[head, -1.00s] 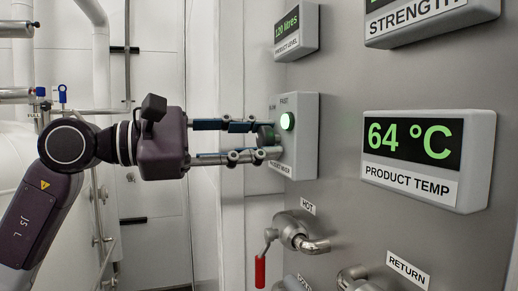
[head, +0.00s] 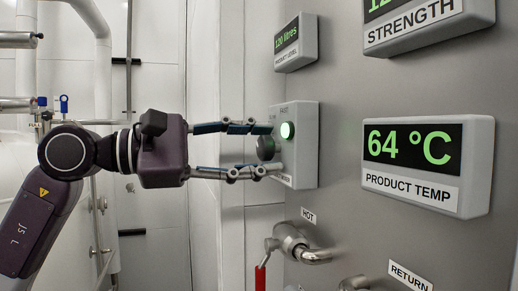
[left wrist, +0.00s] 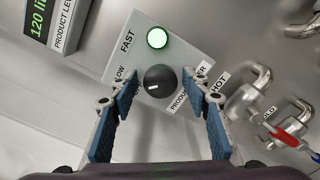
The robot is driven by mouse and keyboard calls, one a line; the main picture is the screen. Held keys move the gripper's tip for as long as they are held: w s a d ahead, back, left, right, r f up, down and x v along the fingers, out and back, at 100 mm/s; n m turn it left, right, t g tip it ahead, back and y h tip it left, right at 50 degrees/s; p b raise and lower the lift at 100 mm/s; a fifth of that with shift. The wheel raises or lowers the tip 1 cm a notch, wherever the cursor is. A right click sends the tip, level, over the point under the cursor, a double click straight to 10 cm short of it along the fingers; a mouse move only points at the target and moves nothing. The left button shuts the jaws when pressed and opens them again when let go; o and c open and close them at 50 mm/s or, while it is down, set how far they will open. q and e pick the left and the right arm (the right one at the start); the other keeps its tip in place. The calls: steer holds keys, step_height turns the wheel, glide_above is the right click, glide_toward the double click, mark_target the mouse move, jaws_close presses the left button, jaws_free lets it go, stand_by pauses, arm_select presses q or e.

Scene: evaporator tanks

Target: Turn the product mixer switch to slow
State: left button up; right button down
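The product mixer box (head: 303,150) is a light grey panel on the wall with a lit green lamp (head: 287,130) and a round dark knob (head: 265,148). In the left wrist view the knob (left wrist: 160,81) shows a white mark on its lower-left side. The FAST label (left wrist: 127,42) is readable there; the SLOW label (left wrist: 119,75) is partly covered by a finger. My left gripper (head: 262,150) is open, one finger above and one below the knob, with visible gaps to it. Its pads (left wrist: 166,112) also show in the left wrist view. My right gripper is out of view.
A product level display (head: 296,42) is above the box, and a product temp display (head: 428,165) is to its right. Below, the hot valve (head: 290,240) has a red handle. White pipes and a tank stand behind my left arm.

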arm_select(q)
steer(key=v, duration=1.2)
